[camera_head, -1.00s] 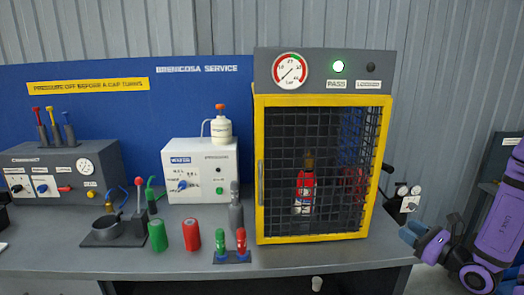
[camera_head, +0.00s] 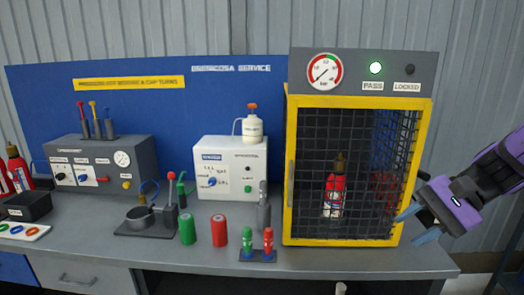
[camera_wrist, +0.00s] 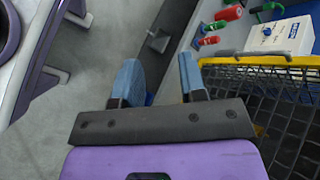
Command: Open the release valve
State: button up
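A yellow-framed mesh cage (camera_head: 288,172) stands on the bench with its door shut. A red extinguisher (camera_head: 334,190) is upright inside. My gripper (camera_head: 416,224) is open and empty beside the cage's lower right edge. In the wrist view its two blue fingers (camera_wrist: 160,78) are apart, with nothing between them.
The bench (camera_head: 330,258) also holds a white box (camera_head: 230,165) with a knob, a grey control box (camera_head: 88,166), green (camera_head: 188,230) and red (camera_head: 219,230) cylinders and a small stand (camera_head: 257,256). The cage mesh (camera_wrist: 285,110) is close to my gripper in the wrist view.

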jog(key=s+d+r+n+t+h, duration=0.3)
jog(key=s+r+n+t+h, duration=0.1)
jog(key=s+r+n+h, duration=0.4)
jog(key=shift+s+r+n+t+h, duration=0.4)
jog(key=shift+s+r+h, duration=0.45)
jog(key=shift+s+h, duration=0.1)
